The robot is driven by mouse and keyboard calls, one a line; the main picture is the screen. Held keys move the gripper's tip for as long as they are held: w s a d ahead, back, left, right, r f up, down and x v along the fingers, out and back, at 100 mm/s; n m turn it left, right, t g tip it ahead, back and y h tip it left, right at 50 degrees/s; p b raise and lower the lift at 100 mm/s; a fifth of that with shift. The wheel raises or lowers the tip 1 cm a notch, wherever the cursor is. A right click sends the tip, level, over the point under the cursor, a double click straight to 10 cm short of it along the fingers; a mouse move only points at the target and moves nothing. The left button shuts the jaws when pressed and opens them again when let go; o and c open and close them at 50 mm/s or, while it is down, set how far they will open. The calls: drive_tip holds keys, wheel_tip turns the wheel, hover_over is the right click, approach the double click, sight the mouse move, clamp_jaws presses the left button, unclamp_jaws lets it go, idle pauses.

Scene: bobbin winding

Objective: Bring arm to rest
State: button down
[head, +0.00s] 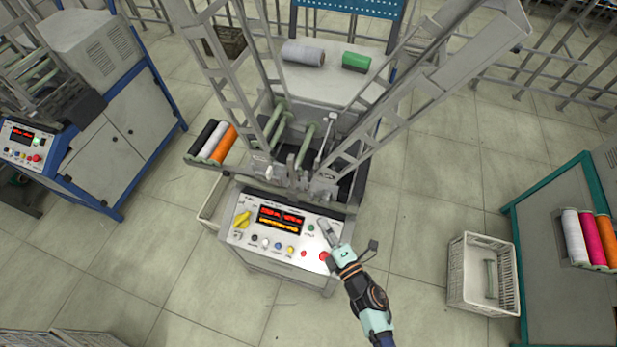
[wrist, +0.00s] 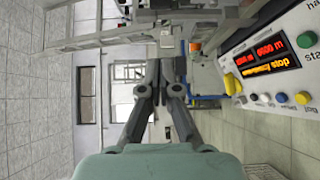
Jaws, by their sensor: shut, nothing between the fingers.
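My gripper (head: 326,233) is at the right side of the winding machine's control panel (head: 240,233) in the head view, close over or beside its buttons. The head view does not settle the gap between them. In the wrist view my gripper (wrist: 162,95) has its two fingers together with nothing between them. The panel (wrist: 288,88) shows there at the right, with lit red and yellow displays, a yellow knob and several coloured buttons. My arm reaches up from the bottom of the head view.
The machine's tall grey frame (head: 440,75) rises behind the panel. A white crate (head: 468,300) with a green bobbin stands on the floor at the right. Another machine (head: 115,150) stands at the left. A teal-edged cabinet (head: 550,220) stands at the right. Floor between is clear.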

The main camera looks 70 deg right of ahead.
drive_tip(key=shift+w+r, duration=0.1)
drive_tip(key=w+a+r+m, duration=0.2)
drive_tip(key=w+r+m, duration=0.6)
drive_tip(key=w+r, duration=0.55)
drive_tip(key=w+a+r+m+y, duration=0.1)
drive_tip(key=w+a+r+y, duration=0.25)
drive_tip(key=a, duration=0.55)
drive_tip(key=w+a+r+m+y, duration=0.15)
drive_tip(key=a+r+y, duration=0.3)
drive_tip(key=a, duration=0.45)
drive_tip(key=s+a+r+n+y, duration=0.1)
drive_tip(key=a+r+y, duration=0.3)
drive_tip(key=a, duration=0.9)
wheel_tip(320, 180, up, 24)
drive_tip(key=d+p, duration=0.1)
drive_tip(key=p, duration=2.4)
drive_tip(key=shift+d+r+p, duration=0.15)
drive_tip(key=shift+r+p, duration=0.05)
drive_tip(key=shift+p, duration=0.1)
drive_tip(key=shift+s, duration=0.1)
